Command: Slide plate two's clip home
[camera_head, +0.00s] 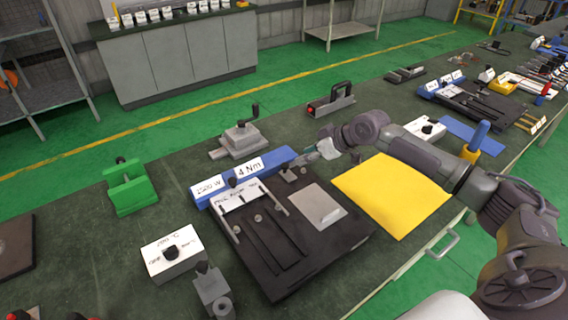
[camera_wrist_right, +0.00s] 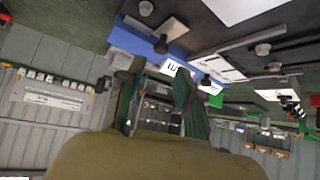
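A dark baseplate (camera_head: 290,258) lies on the green-topped bench with a white label strip (camera_head: 238,198), whose handwriting is hard to read. On it are slots, small round studs and a light grey plate (camera_head: 318,205). A small grey metal part (camera_head: 293,171), possibly the clip, sits at its back edge near the blue rail (camera_head: 215,190). My right gripper (camera_head: 328,148) is just to the right of that part, above the bench. In the wrist view its two fingers (camera_wrist_right: 160,100) stand apart with nothing seen between them. My left gripper is not seen.
A yellow mat (camera_head: 395,195) lies right of the baseplate, under my right arm. A grey handled block (camera_head: 240,138), a black-handled tool (camera_head: 332,100) and a green stand (camera_head: 130,187) stand behind and left. A white box (camera_head: 172,252) and grey fixture (camera_head: 212,292) stand front left.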

